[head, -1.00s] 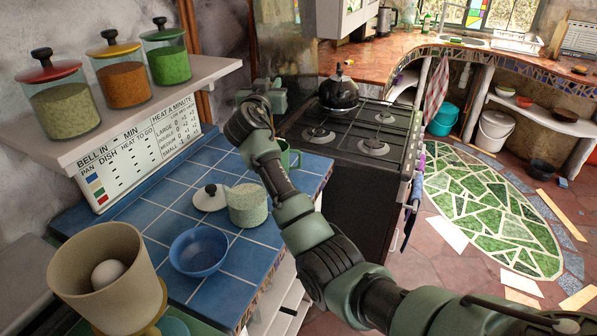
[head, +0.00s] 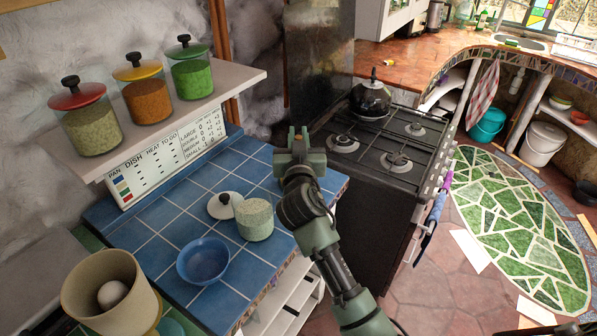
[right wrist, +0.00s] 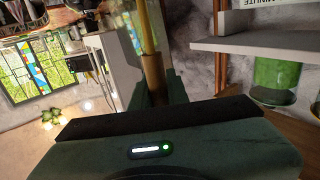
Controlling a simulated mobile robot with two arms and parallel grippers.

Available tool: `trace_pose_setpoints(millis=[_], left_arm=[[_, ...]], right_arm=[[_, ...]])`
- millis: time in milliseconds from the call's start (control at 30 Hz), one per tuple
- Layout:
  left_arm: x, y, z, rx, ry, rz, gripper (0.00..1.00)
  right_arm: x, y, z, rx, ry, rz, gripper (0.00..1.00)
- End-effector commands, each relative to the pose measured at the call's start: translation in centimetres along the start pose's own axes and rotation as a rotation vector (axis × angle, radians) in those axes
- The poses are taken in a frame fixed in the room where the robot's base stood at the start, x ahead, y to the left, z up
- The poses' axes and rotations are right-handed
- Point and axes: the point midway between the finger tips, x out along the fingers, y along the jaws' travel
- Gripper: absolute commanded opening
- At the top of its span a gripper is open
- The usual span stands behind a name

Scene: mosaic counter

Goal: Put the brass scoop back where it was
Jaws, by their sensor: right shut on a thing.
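My right gripper (head: 298,150) is over the far right part of the blue tiled counter (head: 160,215), beside the stove. In the right wrist view, its fingers are shut on an upright brass-coloured handle (right wrist: 153,72), which I take as the brass scoop. My left gripper is not in view.
A blue bowl (head: 203,263) and a beige container (head: 100,290) holding an egg (head: 112,294) are at the front. A shelf (head: 185,112) with three lidded jars overhangs the counter's back. The stove (head: 385,150) with a black kettle (head: 370,100) stands to the right.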

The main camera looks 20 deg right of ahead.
Motion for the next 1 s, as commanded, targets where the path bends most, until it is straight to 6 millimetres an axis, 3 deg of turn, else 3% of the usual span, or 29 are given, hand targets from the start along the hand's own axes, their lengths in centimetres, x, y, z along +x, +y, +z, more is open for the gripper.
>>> trace_pose_setpoints(millis=[33, 200, 433, 600, 733, 1000], left_arm=[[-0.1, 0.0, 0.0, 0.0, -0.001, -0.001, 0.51], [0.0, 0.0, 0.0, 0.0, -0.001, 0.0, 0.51], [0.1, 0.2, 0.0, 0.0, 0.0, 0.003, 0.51], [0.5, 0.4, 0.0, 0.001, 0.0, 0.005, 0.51], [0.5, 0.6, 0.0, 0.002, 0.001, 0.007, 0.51], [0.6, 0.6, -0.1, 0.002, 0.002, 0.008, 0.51]], right_arm=[[0.0, 0.1, 1.6, -0.005, -0.005, 0.001, 0.0], [0.0, 0.0, 5.2, -0.002, -0.001, 0.0, 0.0], [0.1, 0.0, 7.3, -0.002, 0.001, 0.001, 0.0], [0.1, 0.0, 10.0, -0.003, -0.001, 0.002, 0.0], [0.1, 0.0, 10.9, -0.001, 0.002, 0.001, 0.0], [0.1, 0.0, 11.0, 0.001, 0.002, 0.001, 0.0]])
